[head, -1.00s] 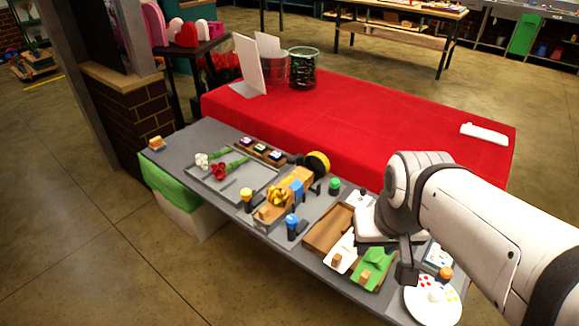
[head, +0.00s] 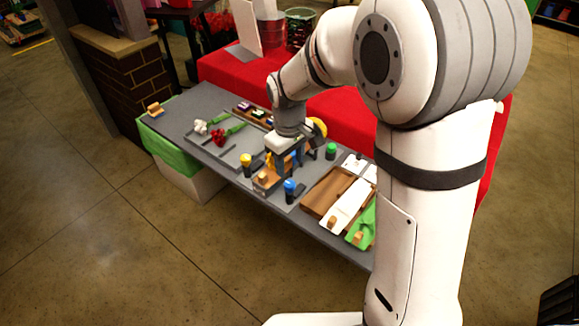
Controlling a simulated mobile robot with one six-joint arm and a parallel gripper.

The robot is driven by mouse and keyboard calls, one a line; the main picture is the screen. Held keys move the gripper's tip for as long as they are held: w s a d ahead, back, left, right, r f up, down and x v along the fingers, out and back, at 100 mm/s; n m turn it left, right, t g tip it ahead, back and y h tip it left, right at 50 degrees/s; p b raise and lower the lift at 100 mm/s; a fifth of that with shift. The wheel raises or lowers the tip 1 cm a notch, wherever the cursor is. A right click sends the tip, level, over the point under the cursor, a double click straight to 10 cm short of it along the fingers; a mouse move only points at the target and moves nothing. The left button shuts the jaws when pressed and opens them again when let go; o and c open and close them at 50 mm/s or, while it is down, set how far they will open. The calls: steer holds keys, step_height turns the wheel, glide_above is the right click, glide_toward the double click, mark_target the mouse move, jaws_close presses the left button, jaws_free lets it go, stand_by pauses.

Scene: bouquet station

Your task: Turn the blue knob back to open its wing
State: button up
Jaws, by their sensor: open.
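The blue knob (head: 290,186) stands upright on a dark post at the front edge of the grey table's middle board. A wooden fixture (head: 266,180) sits just behind and left of it. My gripper (head: 286,164) points down over this fixture, behind the blue knob and apart from it in the picture. Its jaws are open, but the fingertips are small and dark against the fixture. The blue wing is mostly hidden behind my gripper, so I cannot tell its position.
A yellow knob (head: 244,160) stands left of the fixture and a green knob (head: 331,150) right of it. A tray (head: 206,147) with white and red flowers lies to the left. A brown wooden tray (head: 322,192) lies to the right. My arm hides the table's right end.

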mark_target(289, 183)
steer(key=shift+w+a+f, duration=0.15)
steer(key=shift+a+f, duration=0.15)
steer(key=shift+f, duration=0.4)
step_height(289, 183, down, 7)
steer(key=shift+w+d+r+p, duration=0.1)
steer(key=shift+d+p, duration=0.05)
steer(key=shift+p, duration=0.3)
steer(key=shift+c, duration=0.3)
steer(key=c, duration=0.9)
